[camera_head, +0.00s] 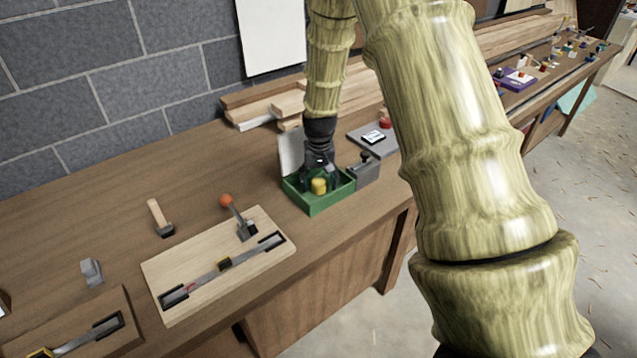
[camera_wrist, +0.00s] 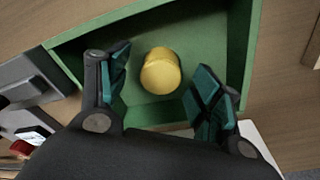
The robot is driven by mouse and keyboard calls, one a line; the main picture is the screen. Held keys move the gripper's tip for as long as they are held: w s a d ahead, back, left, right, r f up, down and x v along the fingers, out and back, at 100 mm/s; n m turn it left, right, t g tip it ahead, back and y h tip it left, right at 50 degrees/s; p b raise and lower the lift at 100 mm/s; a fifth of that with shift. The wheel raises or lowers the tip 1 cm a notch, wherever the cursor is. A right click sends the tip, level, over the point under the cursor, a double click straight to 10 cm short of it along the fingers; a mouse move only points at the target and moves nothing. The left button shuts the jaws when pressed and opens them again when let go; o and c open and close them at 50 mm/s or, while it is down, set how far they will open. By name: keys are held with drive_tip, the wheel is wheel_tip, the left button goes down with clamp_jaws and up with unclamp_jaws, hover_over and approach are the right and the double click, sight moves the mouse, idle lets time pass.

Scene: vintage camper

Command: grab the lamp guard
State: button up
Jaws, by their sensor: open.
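A small yellow rounded piece (camera_head: 319,187), the likeliest lamp guard, sits inside a green open box (camera_head: 316,206) on the workbench. In the wrist view the yellow piece (camera_wrist: 161,71) lies on the green floor of the box (camera_wrist: 210,42). My gripper (camera_head: 318,180) points down into the box. In the wrist view its teal-padded fingers (camera_wrist: 158,72) are spread apart, one on each side of the yellow piece, with gaps on both sides. The gripper is empty. How far the fingertips are above the box floor is hard to tell.
A grey vise-like block (camera_head: 364,171) stands close to the box's right side. A pale upright panel (camera_head: 291,150) is behind the box. A wooden board with a lever and rail (camera_head: 172,268) lies to the left, near a mallet (camera_head: 159,217). Stacked planks (camera_head: 262,106) line the wall.

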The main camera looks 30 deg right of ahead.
drive_tip(key=shift+f, duration=0.65)
drive_tip(key=c, duration=1)
drive_tip(key=shift+o, duration=0.2)
drive_tip(key=shift+r, duration=0.1)
